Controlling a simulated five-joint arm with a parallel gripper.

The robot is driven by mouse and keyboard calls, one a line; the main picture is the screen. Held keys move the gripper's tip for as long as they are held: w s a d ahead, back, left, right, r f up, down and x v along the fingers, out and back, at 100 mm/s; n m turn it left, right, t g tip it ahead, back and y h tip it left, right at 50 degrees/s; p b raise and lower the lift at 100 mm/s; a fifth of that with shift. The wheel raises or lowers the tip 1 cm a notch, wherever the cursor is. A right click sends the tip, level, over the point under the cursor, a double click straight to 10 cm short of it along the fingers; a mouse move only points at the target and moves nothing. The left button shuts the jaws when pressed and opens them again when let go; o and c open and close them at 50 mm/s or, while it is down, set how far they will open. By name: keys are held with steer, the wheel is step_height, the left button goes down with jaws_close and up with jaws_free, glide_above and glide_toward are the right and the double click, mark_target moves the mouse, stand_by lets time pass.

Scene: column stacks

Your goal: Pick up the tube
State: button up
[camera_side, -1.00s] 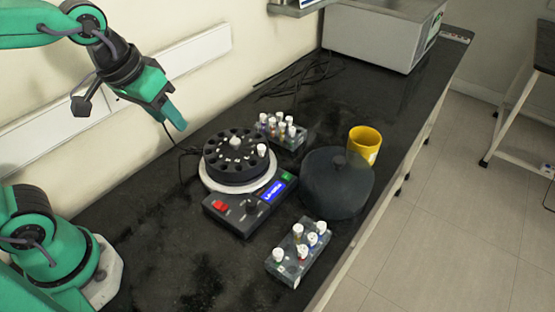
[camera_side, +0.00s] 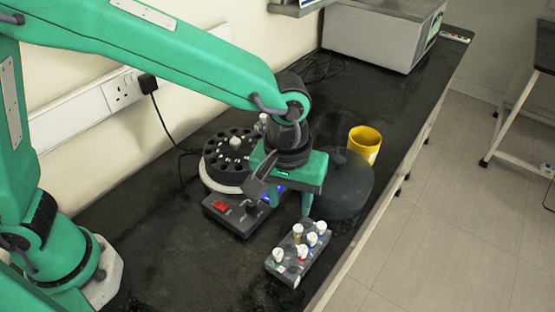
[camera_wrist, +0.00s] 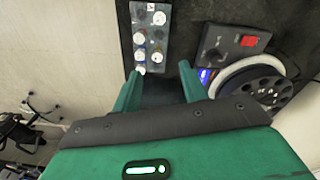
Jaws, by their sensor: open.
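Several white-capped tubes (camera_side: 297,229) stand in a grey rack (camera_side: 287,270) near the bench's front edge. In the wrist view the tube caps (camera_wrist: 140,38) show in the rack (camera_wrist: 151,28) just beyond my fingers. My gripper (camera_side: 291,208) is open and points down, just behind the rack's far end. In the wrist view my gripper (camera_wrist: 160,72) has nothing between its fingers, and one tube cap sits close to the left fingertip. The tube seen earlier in the rotor is hidden by my arm.
A centrifuge (camera_side: 232,216) with a black rotor (camera_side: 222,156) stands left of my gripper; it also shows in the wrist view (camera_wrist: 262,86). A dark round lid (camera_side: 345,190) and yellow mug (camera_side: 365,137) stand right. A grey box (camera_side: 375,35) is at the back.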

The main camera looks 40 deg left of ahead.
glide_above(303, 249)
step_height(303, 249, down, 3)
steer(key=shift+s, duration=0.15)
steer(key=shift+a+f, duration=0.1)
steer(key=shift+f, duration=1.25)
steer(key=shift+f, duration=2.6)
jaws_close()
